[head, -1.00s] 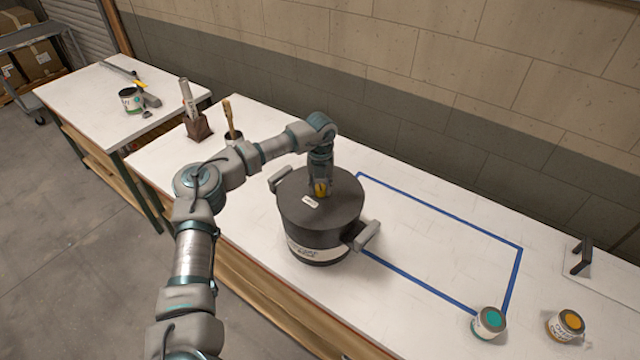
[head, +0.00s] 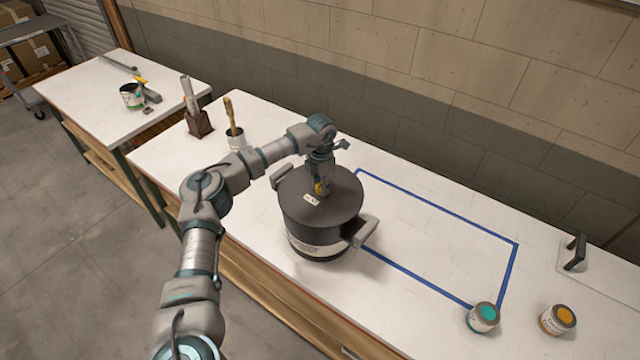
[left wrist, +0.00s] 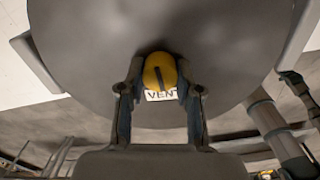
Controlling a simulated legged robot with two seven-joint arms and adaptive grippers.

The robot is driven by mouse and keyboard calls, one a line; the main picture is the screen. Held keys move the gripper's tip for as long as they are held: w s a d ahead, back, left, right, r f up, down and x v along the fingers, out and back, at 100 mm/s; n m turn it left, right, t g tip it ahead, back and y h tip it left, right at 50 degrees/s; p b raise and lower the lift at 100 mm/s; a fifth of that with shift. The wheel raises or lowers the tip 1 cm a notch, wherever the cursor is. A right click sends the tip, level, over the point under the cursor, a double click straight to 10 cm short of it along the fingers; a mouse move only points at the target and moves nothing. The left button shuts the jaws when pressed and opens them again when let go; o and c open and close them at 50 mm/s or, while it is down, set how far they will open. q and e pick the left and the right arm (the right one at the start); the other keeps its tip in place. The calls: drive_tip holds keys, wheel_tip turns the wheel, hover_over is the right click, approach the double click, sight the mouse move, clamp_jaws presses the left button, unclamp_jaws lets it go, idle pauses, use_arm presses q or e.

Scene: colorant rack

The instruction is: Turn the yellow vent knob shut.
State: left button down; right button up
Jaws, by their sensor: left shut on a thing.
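The yellow vent knob (left wrist: 160,72) sits on the lid of the dark pot (head: 318,208). In the left wrist view it has a dark bar across it, and a white label reading VENT (left wrist: 160,95) is beside it. My left gripper (left wrist: 160,80) is shut on the knob, one finger on each side. In the head view the left gripper (head: 321,188) points down onto the lid and partly hides the knob. My right gripper is in neither view.
The pot has grey side handles (head: 364,232). Blue tape (head: 440,208) outlines a clear area to its right. Two paint cans, teal-topped (head: 484,317) and orange-topped (head: 557,319), stand near the right.

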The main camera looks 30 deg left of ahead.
use_arm(q)
drive_tip(key=shift+d+f+m, duration=0.15)
drive_tip(key=shift+m, duration=0.55)
drive_tip(key=c, duration=0.8)
unclamp_jaws()
drive_tip(key=shift+w, duration=0.1)
wheel_tip(320, 180, up, 12)
drive_tip(key=shift+f, duration=0.1)
